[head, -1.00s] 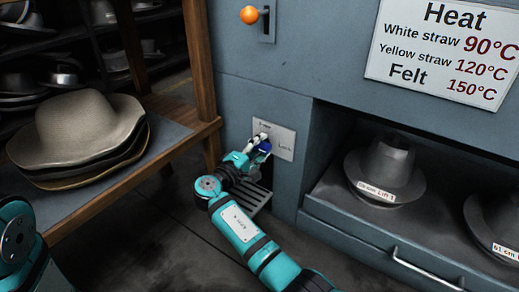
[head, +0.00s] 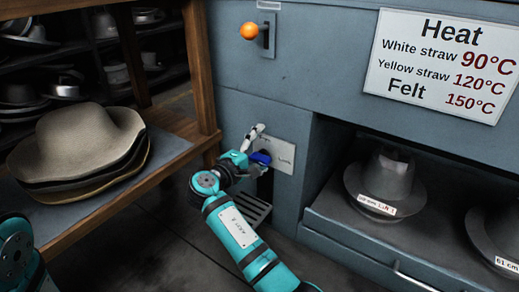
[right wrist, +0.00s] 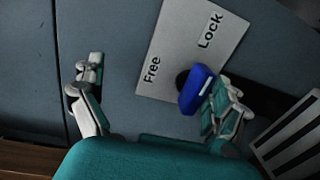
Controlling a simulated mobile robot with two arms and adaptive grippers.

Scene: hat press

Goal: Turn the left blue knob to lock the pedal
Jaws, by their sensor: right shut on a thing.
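The blue knob (head: 261,157) sits on a pale plate (head: 283,148) on the machine's front, left of the open bay. My right gripper (head: 252,147) is at the knob. In the right wrist view, one finger of the right gripper (right wrist: 157,92) is against the knob's right side; the other stands apart on the left. A slatted metal pedal (head: 250,208) is below, partly hidden by my right arm. My left gripper is out of view.
An orange-ended lever (head: 249,31) is above the plate. A wooden table (head: 168,150) with stacked felt hats (head: 75,142) stands at left. Grey hat forms (head: 387,180) sit in the bay at right. A heat sign (head: 440,62) is above them.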

